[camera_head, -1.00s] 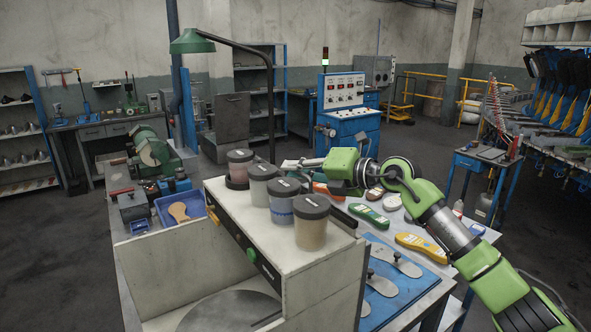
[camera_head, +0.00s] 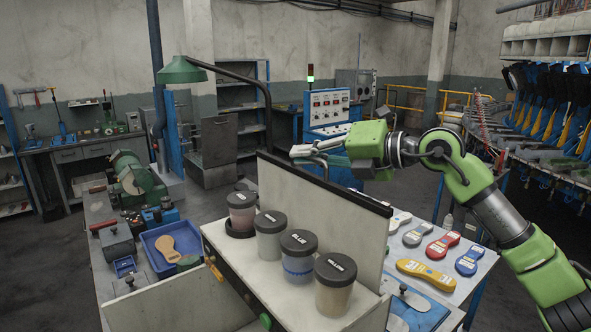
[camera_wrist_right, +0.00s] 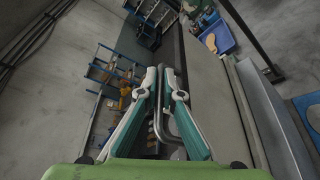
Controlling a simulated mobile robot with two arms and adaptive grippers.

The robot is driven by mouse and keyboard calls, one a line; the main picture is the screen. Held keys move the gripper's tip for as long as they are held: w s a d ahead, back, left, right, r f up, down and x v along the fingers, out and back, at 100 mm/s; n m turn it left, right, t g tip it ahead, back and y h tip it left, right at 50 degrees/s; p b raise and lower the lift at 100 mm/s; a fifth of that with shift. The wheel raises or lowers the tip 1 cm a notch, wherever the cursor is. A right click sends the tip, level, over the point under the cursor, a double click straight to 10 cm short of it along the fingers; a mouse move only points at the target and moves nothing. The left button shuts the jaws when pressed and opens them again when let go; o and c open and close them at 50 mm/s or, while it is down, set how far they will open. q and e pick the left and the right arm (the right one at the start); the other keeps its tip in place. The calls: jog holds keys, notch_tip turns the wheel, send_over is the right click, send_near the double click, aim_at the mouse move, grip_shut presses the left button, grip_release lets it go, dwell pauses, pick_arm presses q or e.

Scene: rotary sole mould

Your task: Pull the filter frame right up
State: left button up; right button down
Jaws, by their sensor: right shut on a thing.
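The filter frame (camera_head: 325,220) is a pale flat panel with a black top edge. It stands upright out of the top of the light cabinet (camera_head: 215,240), behind a row of lidded jars. My right gripper (camera_head: 303,150) is at the far side of the frame's top edge, shut on its bent metal handle, which shows partly in the head view. In the right wrist view the two fingers (camera_wrist_right: 164,72) close together around the grey tube of the handle (camera_wrist_right: 163,122). The frame's lower edge is hidden behind the jars and cabinet top. My left gripper is not in view.
Several lidded jars, one of them (camera_head: 334,283) nearest, stand on the cabinet top close to the frame. A blue tray (camera_head: 160,262) lies at left. Coloured soles, including a yellow one (camera_head: 425,273), lie on the table at right. The space above the frame is clear.

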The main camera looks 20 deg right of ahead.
notch_tip(320, 180, up, 5)
jog(key=shift+d+p, duration=0.1)
jog(key=shift+p, duration=0.75)
notch_tip(320, 180, up, 2)
jog(key=shift+r+p, duration=0.2)
jog(key=shift+p, duration=0.45)
jog(key=shift+r, duration=0.1)
jog(key=c, duration=2.5)
grip_release()
jog(key=shift+s, duration=0.1)
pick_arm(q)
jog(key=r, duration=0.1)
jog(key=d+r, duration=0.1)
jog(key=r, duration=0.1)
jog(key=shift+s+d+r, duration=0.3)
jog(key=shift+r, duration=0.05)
pick_arm(e)
jog(key=v, duration=1.2)
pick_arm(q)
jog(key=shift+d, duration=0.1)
